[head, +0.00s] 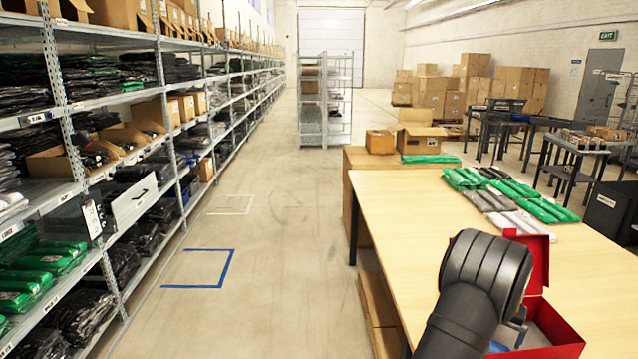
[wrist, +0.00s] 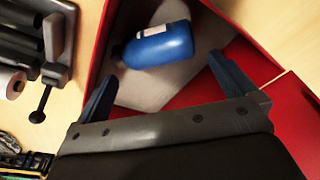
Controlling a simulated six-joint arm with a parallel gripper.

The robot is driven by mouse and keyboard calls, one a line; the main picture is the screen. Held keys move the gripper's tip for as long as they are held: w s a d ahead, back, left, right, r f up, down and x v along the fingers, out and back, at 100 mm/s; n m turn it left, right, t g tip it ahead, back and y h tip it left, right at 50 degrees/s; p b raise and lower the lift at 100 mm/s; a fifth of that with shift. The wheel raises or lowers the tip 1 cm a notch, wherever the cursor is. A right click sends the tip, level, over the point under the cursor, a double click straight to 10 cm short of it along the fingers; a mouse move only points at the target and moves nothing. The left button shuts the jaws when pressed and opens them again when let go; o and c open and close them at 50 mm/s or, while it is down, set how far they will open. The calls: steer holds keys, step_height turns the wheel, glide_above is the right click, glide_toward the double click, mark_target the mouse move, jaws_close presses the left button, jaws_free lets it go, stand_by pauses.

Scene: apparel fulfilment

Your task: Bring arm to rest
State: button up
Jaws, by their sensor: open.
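My arm (head: 484,275) reaches over the light wooden table (head: 415,205) at the lower right of the head view, above a red box (head: 560,335) with its lid up. In the wrist view my gripper (wrist: 158,95) is open, its two blue fingers apart over the red box (wrist: 195,95). A blue bottle (wrist: 160,46) with a pale label lies on its side in the box on a grey-white surface. The bottle is beyond the fingertips, and nothing is held between them. In the head view my arm hides most of the gripper and the box's inside.
Green and grey bagged garments (head: 500,200) lie at the table's far end. A dark holder (wrist: 58,55) and a roll (wrist: 10,82) stand left of the box. Shelving (head: 130,130) lines the left side. The aisle floor (head: 260,290) is clear.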

steer(key=f, duration=0.3)
steer(key=shift+w+d+f, duration=0.15)
steer(key=shift+w+f, duration=0.05)
steer(key=shift+f, duration=0.1)
steer(key=shift+r, duration=2)
